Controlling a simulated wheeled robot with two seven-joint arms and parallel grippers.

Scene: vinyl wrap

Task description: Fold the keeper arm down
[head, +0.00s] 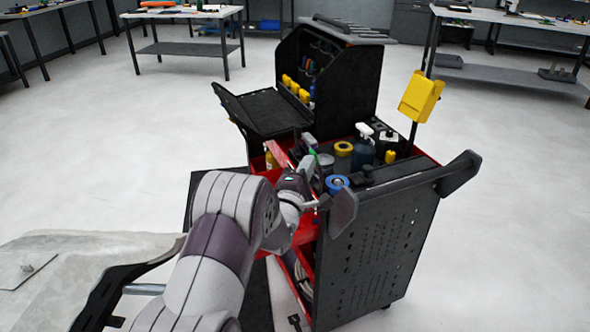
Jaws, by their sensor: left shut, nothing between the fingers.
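My left arm comes in from the lower left and reaches the near left side of the black and red tool cart (375,255). My left gripper (308,168) is at the cart's top edge, shut, with nothing seen held in it; its fingertips are small and partly hidden by my wrist. No other part is clearly the keeper arm. My right gripper is not in view.
A blue roll (337,183), a yellow roll (343,148) and a spray bottle (364,144) stand on the cart top close by. A black handle (458,172) juts out at right. A yellow object (421,95) is on a post.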

